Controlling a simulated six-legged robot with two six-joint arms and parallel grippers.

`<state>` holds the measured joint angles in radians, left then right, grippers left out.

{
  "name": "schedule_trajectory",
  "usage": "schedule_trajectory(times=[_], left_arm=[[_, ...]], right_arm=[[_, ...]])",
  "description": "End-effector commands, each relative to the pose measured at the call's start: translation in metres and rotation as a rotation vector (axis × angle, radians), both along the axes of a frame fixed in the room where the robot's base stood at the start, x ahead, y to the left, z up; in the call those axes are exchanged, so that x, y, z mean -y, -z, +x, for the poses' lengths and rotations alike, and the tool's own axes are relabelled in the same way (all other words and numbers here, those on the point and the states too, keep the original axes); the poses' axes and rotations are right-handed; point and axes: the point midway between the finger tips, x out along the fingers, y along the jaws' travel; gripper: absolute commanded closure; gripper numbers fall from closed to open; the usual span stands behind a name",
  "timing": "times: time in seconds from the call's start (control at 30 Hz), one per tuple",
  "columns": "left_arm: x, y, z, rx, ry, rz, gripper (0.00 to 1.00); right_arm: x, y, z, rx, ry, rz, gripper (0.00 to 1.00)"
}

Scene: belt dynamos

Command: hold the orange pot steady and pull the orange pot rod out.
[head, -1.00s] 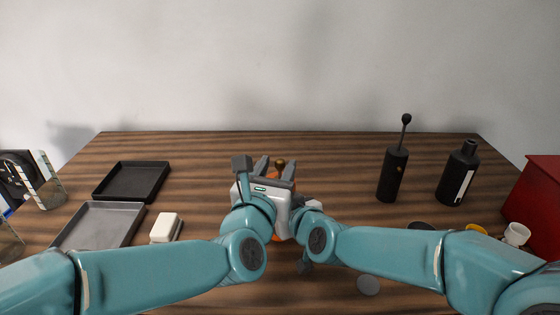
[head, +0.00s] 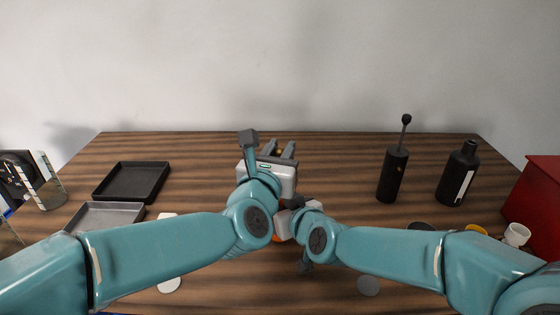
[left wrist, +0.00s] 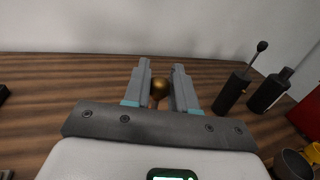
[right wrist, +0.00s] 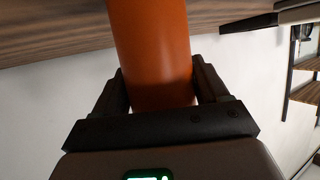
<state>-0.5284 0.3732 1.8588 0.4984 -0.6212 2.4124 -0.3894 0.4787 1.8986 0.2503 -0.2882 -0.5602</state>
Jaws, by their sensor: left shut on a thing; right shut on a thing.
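The orange pot (right wrist: 152,45) is a smooth orange cylinder in the right wrist view. My right gripper (right wrist: 155,80) is shut around its body, one finger on each side. In the head view the pot (head: 277,238) is mostly hidden behind my arms; only small orange patches show. The orange pot rod ends in a round gold knob (left wrist: 159,85), seen in the left wrist view. My left gripper (left wrist: 160,68) is shut on the rod just at this knob. In the head view the left gripper (head: 280,149) is raised above the pot. The rod's lower part is hidden.
A black cylinder with a ball-topped rod (head: 392,175) and a black bottle (head: 458,175) stand to the right. A red box (head: 535,195) is at the right edge. A black tray (head: 132,182) and a grey tray (head: 105,217) lie left. The table's back middle is clear.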

Motion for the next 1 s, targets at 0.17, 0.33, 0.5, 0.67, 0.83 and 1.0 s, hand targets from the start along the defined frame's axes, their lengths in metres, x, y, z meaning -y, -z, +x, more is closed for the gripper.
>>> schedule_trajectory(times=[0.17, 0.33, 0.5, 0.67, 0.83, 1.0], left_arm=[[-0.001, -0.041, 0.0, 0.013, -0.003, -0.006, 1.0], [-0.001, -0.053, -0.001, 0.012, -0.001, -0.005, 1.0], [-0.001, -0.054, -0.001, 0.015, -0.001, -0.005, 1.0], [-0.001, -0.054, -0.001, 0.015, -0.001, -0.006, 0.55], [-0.001, -0.052, -0.001, 0.011, 0.0, -0.004, 0.55], [-0.002, -0.051, -0.006, 0.008, 0.001, -0.003, 0.55]], right_arm=[[0.0, 0.005, -0.001, -0.01, -0.003, -0.004, 0.93], [0.0, 0.005, -0.001, -0.012, -0.002, -0.004, 0.93], [0.0, 0.005, -0.001, -0.012, -0.003, -0.005, 0.93], [0.0, 0.005, -0.001, -0.013, -0.003, -0.004, 0.93], [-0.001, 0.005, -0.002, -0.013, -0.003, -0.004, 0.93], [-0.001, 0.005, -0.002, -0.013, -0.003, -0.004, 0.93]])
